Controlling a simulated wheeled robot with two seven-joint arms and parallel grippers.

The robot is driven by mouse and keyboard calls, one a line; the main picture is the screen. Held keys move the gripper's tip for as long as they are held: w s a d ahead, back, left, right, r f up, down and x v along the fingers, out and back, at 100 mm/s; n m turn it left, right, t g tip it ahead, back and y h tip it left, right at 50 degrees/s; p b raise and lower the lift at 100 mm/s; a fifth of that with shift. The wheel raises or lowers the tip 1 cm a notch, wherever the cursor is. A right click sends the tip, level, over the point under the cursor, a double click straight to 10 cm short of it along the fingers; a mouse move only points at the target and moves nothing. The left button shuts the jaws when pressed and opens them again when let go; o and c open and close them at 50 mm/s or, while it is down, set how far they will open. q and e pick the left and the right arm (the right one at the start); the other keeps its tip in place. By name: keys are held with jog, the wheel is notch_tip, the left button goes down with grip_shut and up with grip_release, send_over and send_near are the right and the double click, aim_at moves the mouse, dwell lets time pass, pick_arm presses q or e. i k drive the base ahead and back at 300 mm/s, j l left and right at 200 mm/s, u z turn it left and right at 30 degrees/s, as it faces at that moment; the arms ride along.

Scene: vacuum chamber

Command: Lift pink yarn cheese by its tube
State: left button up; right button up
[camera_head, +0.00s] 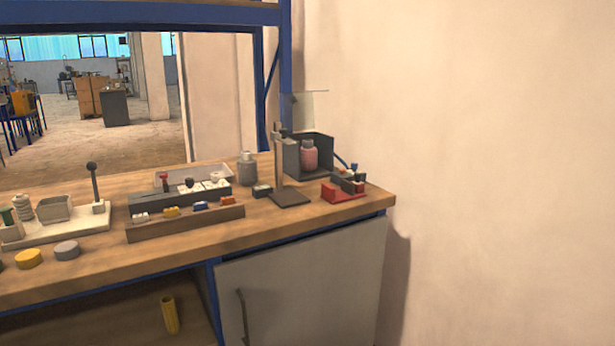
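A pink rounded thing (309,158) with a narrower top, which looks like the pink yarn cheese, stands upright inside a dark open-fronted box (327,143) at the back right of the workbench. Its tube is too small to make out clearly. A clear raised panel (310,107) shows above the box. Neither of my grippers is in view.
A grey stand with a post (289,198) stands just left of the box. A red holder (343,193) lies in front of it, near the bench's right end. A grey bottle (247,169) and a long parts rack (185,226) stand further left. The bench's front edge is partly clear.

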aim_at(309, 152)
jog(key=i+j+z, duration=0.1)
jog(key=i+j, duration=0.95)
